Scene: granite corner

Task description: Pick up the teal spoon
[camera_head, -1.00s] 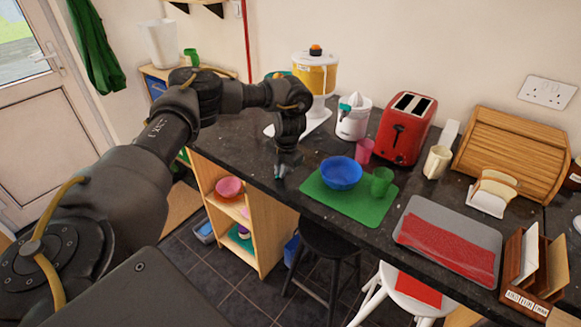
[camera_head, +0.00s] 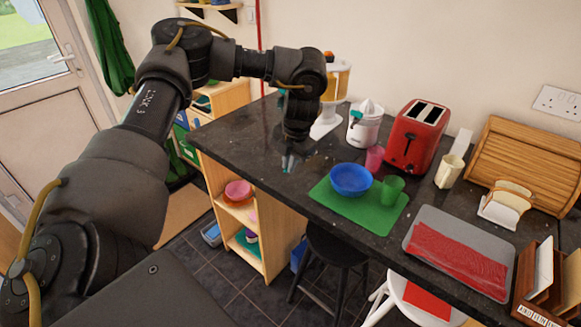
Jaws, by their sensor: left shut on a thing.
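My left gripper (camera_head: 288,163) points down over the dark countertop, left of the blue bowl and green mat. It is shut on the teal spoon (camera_head: 284,170). Only a small teal bit of the spoon shows at the fingertips; the rest is hidden or too small to make out. I cannot tell how far the fingertips are above the counter. My right gripper is not in view.
A blue bowl (camera_head: 350,179) and green cup (camera_head: 391,189) stand on a green mat (camera_head: 359,214). A pink cup (camera_head: 374,158), white juicer (camera_head: 365,124) and red toaster (camera_head: 416,135) stand behind. The counter (camera_head: 239,138) left of my gripper is clear.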

